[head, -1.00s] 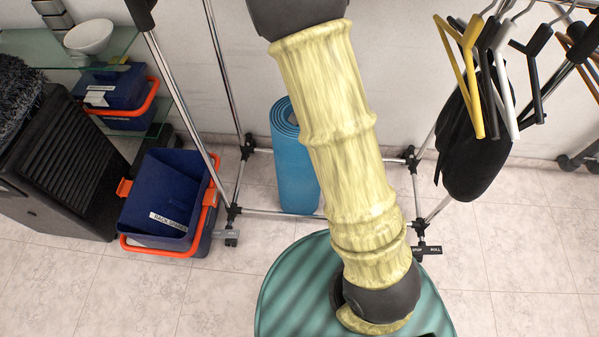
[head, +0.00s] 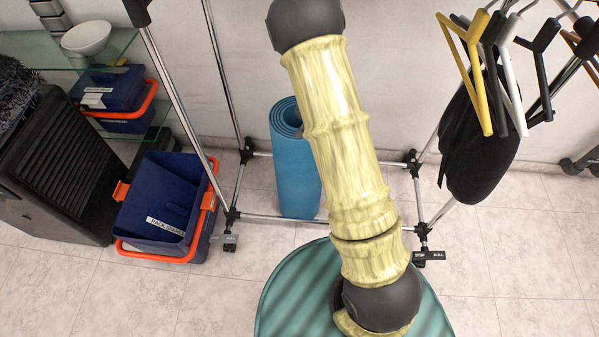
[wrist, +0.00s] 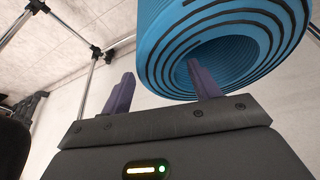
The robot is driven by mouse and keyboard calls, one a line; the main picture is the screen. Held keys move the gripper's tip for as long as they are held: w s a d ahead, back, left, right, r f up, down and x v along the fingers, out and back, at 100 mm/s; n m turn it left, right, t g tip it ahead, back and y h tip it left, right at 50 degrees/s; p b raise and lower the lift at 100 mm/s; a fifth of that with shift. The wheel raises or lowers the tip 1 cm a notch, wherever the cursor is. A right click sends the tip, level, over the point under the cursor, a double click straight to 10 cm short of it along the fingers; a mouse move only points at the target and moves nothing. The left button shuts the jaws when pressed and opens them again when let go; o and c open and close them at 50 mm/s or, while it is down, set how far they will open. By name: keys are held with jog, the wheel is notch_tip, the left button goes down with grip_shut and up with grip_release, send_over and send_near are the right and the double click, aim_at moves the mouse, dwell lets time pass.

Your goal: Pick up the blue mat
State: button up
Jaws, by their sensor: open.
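The blue mat (head: 295,175) is rolled up and stands upright on the floor inside a metal rack frame, its right side partly behind my arm. In the wrist view its spiral end (wrist: 275,40) is very close. My gripper (wrist: 162,86) is open, with two dark fingers apart. The right finger overlaps the roll's hollow centre, and the left finger is just outside the roll's edge. The rolled wall lies across the gap between them. I cannot tell whether either finger touches it. In the head view my arm hides most of the gripper.
The rack's metal bars (head: 275,216) run around the mat's base. Blue bins with orange handles (head: 160,205) stand to the left, beside a dark slatted unit (head: 60,160). Hangers (head: 478,70) and a black bag (head: 480,150) hang at right. Floor is clear at lower right.

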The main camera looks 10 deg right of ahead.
jog(key=shift+w+d+f, duration=0.15)
jog(key=shift+w+f, duration=0.05)
jog(key=shift+f, duration=0.35)
jog(key=b+x, duration=0.1)
jog(key=x, duration=0.4)
jog(key=shift+d+f, duration=0.1)
jog(key=shift+d, duration=0.05)
grip_shut()
dwell(0.3)
